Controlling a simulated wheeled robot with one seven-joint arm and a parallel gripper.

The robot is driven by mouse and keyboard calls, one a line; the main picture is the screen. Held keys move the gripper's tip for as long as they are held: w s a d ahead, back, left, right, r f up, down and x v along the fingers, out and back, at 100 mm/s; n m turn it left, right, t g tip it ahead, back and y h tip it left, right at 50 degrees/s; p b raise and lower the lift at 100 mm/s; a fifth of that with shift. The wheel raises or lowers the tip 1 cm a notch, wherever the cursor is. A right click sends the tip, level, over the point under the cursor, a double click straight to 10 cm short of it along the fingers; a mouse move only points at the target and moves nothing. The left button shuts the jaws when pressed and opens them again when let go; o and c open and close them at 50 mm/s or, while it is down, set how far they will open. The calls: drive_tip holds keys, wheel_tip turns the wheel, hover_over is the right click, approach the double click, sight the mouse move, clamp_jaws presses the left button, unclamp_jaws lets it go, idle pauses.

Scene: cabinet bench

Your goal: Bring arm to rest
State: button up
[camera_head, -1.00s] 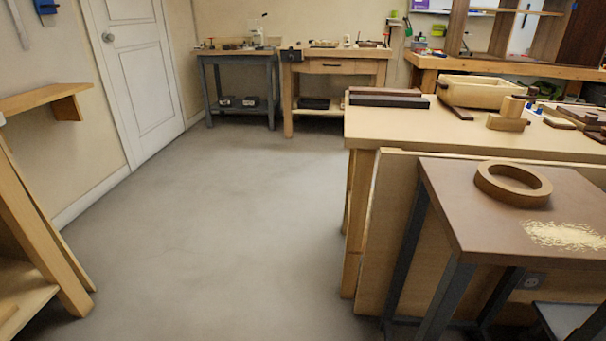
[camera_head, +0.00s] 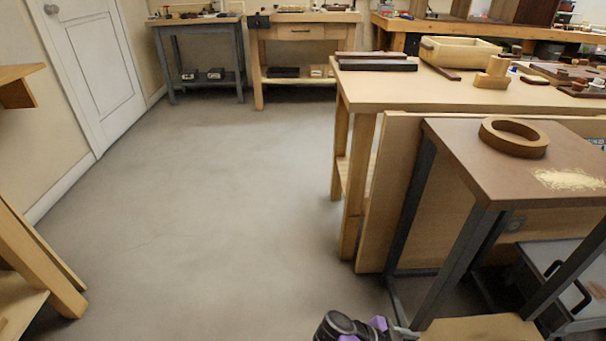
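A black and purple part (camera_head: 350,328), which looks like a piece of my arm or gripper, shows at the bottom edge of the head view. Most of it is cut off by the frame. I cannot make out two fingertips, or whether anything is held. The part shows in front of the floor, left of the brown-topped side table (camera_head: 470,160). I cannot tell whether it touches anything.
A wooden ring (camera_head: 514,137) and shavings (camera_head: 568,180) lie on the side table. A long workbench (camera_head: 420,95) stands behind it. A wooden surface (camera_head: 480,329) shows at the bottom. Open grey floor (camera_head: 220,200) lies at centre left.

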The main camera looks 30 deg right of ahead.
drive_tip(key=w+a+f+n+t+y, duration=0.1)
drive_tip(key=w+a+f+n+t, duration=0.1)
drive_tip(key=w+n+t, duration=0.4)
drive_tip(key=w+a+f+n+t+y, duration=0.1)
drive_tip(key=w+a+n+t+y, duration=0.15)
drive_tip(key=w+n, duration=0.4)
drive_tip(key=a+r+n+t+y, duration=0.4)
drive_tip(key=a+r+n+t, duration=0.35)
drive_tip(key=a, duration=0.45)
drive_tip(key=s+a+r+n+t+y, duration=0.1)
drive_tip(key=s+a+r+n+t, duration=0.15)
drive_tip(key=s+r, duration=0.6)
drive_tip(key=s+a+r+n+t+y, duration=0.15)
drive_tip(key=s+a+r+t, duration=0.35)
drive_tip(key=r, duration=0.6)
drive_tip(key=s+r+g, duration=0.3)
drive_tip(key=s+r, duration=0.1)
drive_tip(key=s, duration=0.6)
wheel_tip(320, 180, up, 29)
drive_tip(key=p, duration=3)
drive_tip(key=shift+w+d, duration=0.2)
